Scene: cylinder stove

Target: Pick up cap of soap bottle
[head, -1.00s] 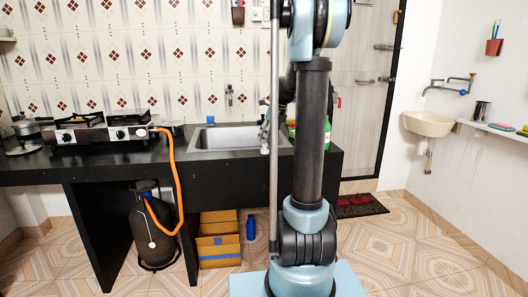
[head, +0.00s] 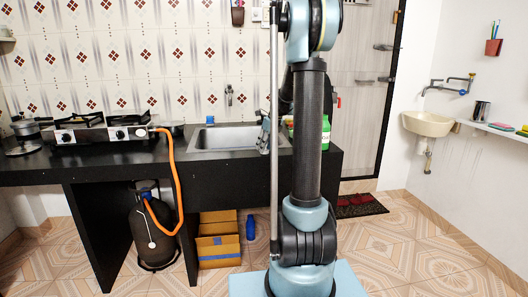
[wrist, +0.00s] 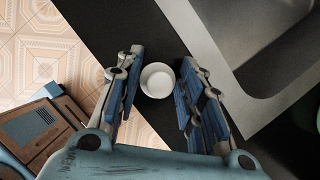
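My gripper (wrist: 160,62) is open in the wrist view, with its blue finger pads apart. A small white round piece (wrist: 157,80), which looks like the cap, shows between the two fingers against the black counter. There is a gap on each side of it, and I cannot tell its height relative to the fingertips. In the head view my gripper (head: 264,134) hangs by the sink's right end, and the cap is not visible there.
The black counter (wrist: 105,28) has its front edge left of the fingers in the wrist view, with tiled floor beyond. The sink rim (wrist: 205,50) lies just up and right of the fingers. A gas stove (head: 100,133) stands at the counter's left.

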